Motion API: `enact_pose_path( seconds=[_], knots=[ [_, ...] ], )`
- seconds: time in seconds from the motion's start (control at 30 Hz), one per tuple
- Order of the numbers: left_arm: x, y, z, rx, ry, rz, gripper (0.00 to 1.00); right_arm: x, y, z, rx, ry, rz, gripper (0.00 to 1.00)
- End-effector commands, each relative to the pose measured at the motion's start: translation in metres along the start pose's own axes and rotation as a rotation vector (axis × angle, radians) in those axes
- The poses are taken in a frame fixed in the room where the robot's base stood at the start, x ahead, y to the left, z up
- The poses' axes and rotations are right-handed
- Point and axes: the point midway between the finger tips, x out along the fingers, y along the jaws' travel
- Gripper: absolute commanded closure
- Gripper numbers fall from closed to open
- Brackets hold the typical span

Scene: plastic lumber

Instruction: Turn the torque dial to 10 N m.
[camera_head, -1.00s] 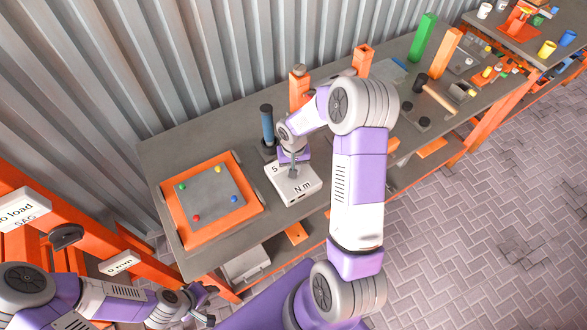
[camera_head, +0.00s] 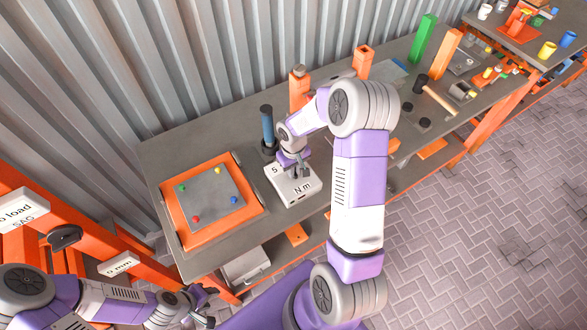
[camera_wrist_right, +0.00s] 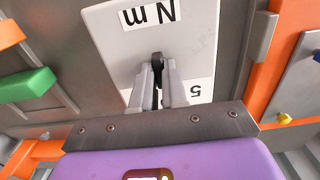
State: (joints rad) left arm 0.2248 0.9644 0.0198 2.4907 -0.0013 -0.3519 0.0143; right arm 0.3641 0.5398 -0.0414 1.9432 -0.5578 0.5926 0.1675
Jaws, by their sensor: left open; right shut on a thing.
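The torque dial's white box (camera_head: 280,192) stands on the workbench, its top marked "5" and "N m". My right gripper (camera_head: 300,172) is over the box top and covers its middle. In the right wrist view, my right gripper (camera_wrist_right: 159,85) is shut on the dark dial knob (camera_wrist_right: 157,57). The "5" label lies beside the right-hand finger there, and "N m" lies beyond the knob. Any marks under the gripper are hidden. My left gripper (camera_head: 207,305) is open and empty at the lower left, away from the dial.
An orange-framed grey plate (camera_head: 172,222) with coloured pegs lies left of the dial. A blue-handled tool (camera_head: 267,128) stands upright just behind it. Orange posts (camera_head: 299,90) stand farther back. An orange frame with signs (camera_head: 25,213) stands near my left arm.

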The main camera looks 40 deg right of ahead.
Motion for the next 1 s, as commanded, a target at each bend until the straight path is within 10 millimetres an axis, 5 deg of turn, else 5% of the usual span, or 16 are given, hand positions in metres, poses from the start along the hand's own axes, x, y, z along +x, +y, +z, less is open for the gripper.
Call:
enact_pose_path(
  seconds=[0.17,0.2,0.33,0.67,1.0],
  knots=[
    [0.0,0.0,0.0,0.0,0.0,0.0,0.57,-0.001,0.0,-0.001,0.001,0.002,0.0,1.0],
    [0.0,0.0,0.0,0.0,0.0,0.0,0.57,-0.001,0.0,-0.001,0.001,0.002,0.0,0.81],
    [0.0,0.0,0.0,0.0,0.0,0.0,0.57,0.0,0.0,0.0,0.001,0.001,0.0,0.62],
    [0.0,0.0,0.0,0.0,0.0,0.0,0.57,-0.004,0.0,-0.001,0.002,0.002,0.0,0.62],
    [-0.004,0.002,0.0,0.0,0.0,0.0,0.57,-0.057,0.0,-0.001,0.001,0.005,0.001,0.62]
  ],
)
